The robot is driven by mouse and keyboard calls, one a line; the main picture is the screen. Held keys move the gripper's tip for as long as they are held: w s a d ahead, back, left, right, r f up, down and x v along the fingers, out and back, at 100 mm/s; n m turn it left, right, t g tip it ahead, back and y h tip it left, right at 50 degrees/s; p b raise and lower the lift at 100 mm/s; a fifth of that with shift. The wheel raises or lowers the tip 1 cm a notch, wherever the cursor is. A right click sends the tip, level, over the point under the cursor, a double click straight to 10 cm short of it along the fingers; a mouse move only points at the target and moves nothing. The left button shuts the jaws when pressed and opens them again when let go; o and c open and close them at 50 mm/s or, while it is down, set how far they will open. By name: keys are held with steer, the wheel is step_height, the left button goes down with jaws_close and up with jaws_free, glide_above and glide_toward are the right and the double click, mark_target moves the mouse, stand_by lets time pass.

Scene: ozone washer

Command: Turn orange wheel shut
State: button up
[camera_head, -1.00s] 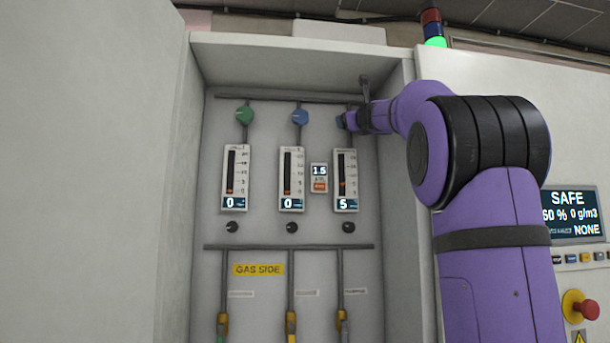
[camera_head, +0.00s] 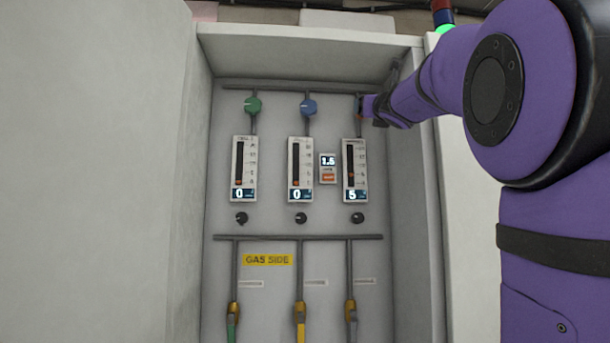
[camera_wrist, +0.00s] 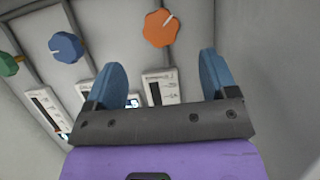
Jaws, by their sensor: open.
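The orange wheel (camera_wrist: 161,28) shows in the wrist view at the upper middle, with a pale mark pointing to its upper right. It sits above the right flowmeter (camera_head: 355,170), which reads 5. My gripper (camera_wrist: 163,80) is open and empty, its two blue pads spread apart. In the wrist view the wheel lies beyond the fingertips, between their lines and a little nearer the left one. In the head view my gripper (camera_head: 366,106) is at the top of the right pipe and hides most or all of the wheel.
A green wheel (camera_head: 253,106) and a blue wheel (camera_head: 308,108) stand to the left on their own pipes; both flowmeters below read 0. A small display (camera_head: 328,168) shows 1.5 or 1.6. The cabinet's right wall (camera_head: 408,200) is close beside my gripper.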

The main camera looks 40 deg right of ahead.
steer(key=w+a+f+n+g+y, duration=0.1)
steer(key=a+f+n+g+y, duration=0.1)
steer(key=a+f+n+y, duration=1)
steer(key=shift+w+a+f+n+y, duration=0.4)
steer(key=shift+a+f+n, duration=3.45)
steer(key=shift+a+n, duration=0.9)
steer(key=shift+d, duration=0.25)
